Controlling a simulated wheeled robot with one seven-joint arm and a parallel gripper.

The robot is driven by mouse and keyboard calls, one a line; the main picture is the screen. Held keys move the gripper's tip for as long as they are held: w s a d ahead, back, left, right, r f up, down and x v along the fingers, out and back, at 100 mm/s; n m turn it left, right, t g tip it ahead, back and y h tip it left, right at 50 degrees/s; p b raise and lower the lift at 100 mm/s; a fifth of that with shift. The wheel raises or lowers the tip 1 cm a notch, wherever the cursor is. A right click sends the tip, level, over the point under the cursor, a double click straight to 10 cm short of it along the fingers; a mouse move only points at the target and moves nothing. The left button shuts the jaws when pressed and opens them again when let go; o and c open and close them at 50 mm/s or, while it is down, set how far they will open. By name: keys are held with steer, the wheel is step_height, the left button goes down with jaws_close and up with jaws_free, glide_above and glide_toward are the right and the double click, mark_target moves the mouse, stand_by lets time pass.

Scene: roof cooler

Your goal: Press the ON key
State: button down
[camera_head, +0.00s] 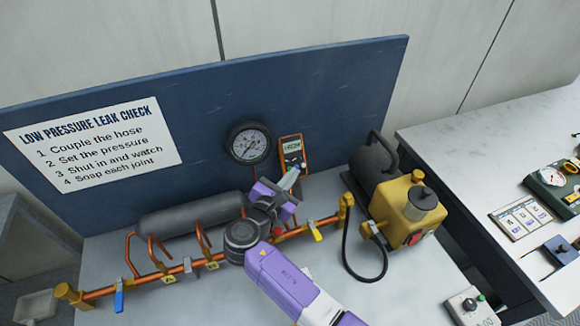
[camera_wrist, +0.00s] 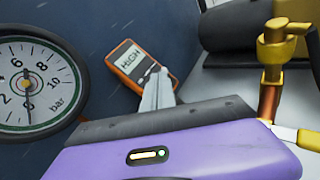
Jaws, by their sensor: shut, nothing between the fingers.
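An orange handheld meter (camera_head: 291,146) leans against the blue back board, right of the round gauge. It also shows in the wrist view (camera_wrist: 127,61), where its display reads "HIGH". Dark keys sit below the display, and I cannot read their labels. A small green spot shows at the meter's lower part in the head view. My gripper (camera_head: 293,176) is shut and empty, its fingertips over the meter's lower face. In the wrist view, my gripper (camera_wrist: 158,78) hides part of the keypad. I cannot tell whether the tips touch a key or which key is the ON key.
A round pressure gauge (camera_head: 249,143) is left of the meter, with a grey cylinder (camera_head: 190,215) and copper pipework (camera_head: 150,273) below. A yellow pump (camera_head: 405,208) with a black hose stands to the right. A side bench (camera_head: 480,140) lies beyond it.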

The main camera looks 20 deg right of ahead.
steer(key=s+p, duration=0.1)
steer(key=p, duration=0.1)
steer(key=s+r+p, duration=0.1)
steer(key=s, duration=0.1)
steer(key=s+r+p, duration=0.1)
steer(key=p, duration=0.1)
steer(key=shift+s+r+p, duration=0.15)
steer(key=shift+s+p, duration=0.1)
steer(key=shift+p, duration=0.05)
stand_by(0.6)
